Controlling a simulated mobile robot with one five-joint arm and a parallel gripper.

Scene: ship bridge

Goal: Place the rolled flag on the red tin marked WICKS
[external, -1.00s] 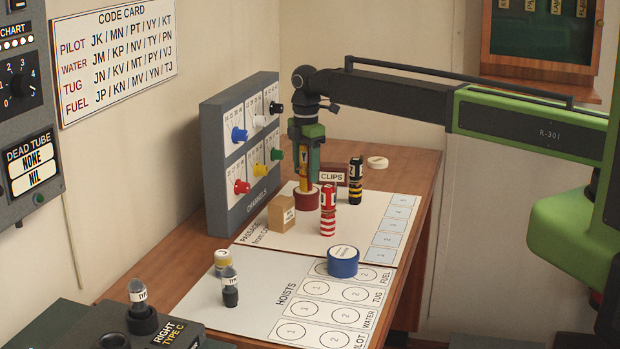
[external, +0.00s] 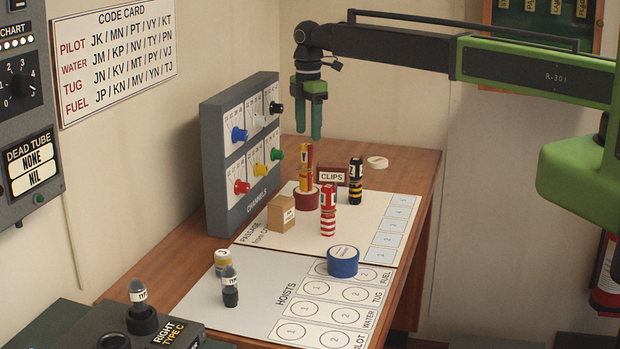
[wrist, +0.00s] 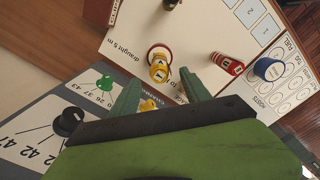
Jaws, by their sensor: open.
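A rolled flag (external: 305,168), yellow and red, stands upright on a round dark red tin (external: 306,199) on the white passage sheet. In the wrist view the flag (wrist: 159,70) shows from above, over the red tin (wrist: 158,51). The tin's marking cannot be read. My gripper (external: 309,134) is open and empty, above the flag and apart from it. In the wrist view my gripper's fingers (wrist: 162,92) are spread, with the flag beyond them.
A red-and-white striped roll (external: 328,211), a black-and-yellow roll (external: 355,182), a cardboard box (external: 282,214) and a CLIPS box (external: 331,176) stand close by. A blue tin (external: 343,263) is nearer. The knobbed channels panel (external: 241,150) rises at left.

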